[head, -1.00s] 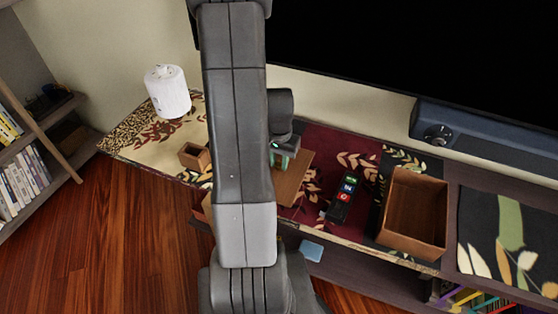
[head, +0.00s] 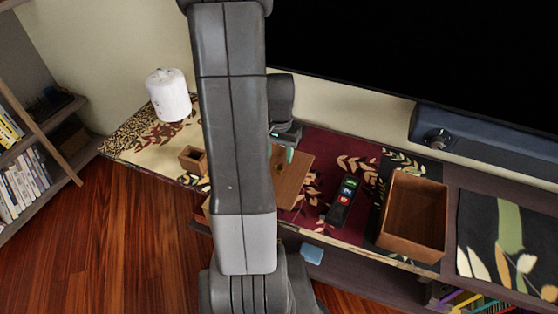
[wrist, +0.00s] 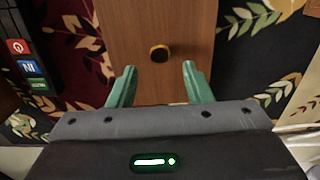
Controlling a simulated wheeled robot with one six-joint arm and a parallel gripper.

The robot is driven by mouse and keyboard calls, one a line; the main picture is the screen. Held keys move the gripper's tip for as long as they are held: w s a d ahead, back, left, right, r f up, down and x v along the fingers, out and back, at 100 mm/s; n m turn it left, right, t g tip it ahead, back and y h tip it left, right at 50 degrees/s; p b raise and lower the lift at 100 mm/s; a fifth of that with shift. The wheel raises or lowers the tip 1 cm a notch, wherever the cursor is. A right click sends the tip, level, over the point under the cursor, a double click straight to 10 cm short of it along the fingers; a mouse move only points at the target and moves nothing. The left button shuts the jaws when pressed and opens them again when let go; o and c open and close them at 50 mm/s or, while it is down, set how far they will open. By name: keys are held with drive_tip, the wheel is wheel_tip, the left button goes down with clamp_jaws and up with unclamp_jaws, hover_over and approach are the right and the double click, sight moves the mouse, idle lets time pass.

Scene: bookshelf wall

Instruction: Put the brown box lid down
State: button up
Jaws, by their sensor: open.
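The brown box lid (head: 293,182) is a flat wooden panel lying on the patterned runner, partly hidden behind my arm in the head view. The wrist view shows the lid (wrist: 187,22) with a small dark round knob (wrist: 159,53) on top. My gripper (wrist: 158,68) is open above the lid, with its two green fingers apart. The knob shows just past the fingertips and roughly midway between them, not gripped. In the head view only a bit of my gripper (head: 290,155) shows beside the arm.
An open brown box (head: 412,245) stands right of a black remote (head: 343,202). A small wooden box (head: 192,160) and a white cylinder (head: 168,95) are to the left. A large dark screen (head: 420,50) and a speaker bar (head: 480,145) stand behind.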

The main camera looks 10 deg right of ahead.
sight(279, 168)
wheel_tip(279, 168, up, 7)
drive_tip(key=shift+p, duration=0.3)
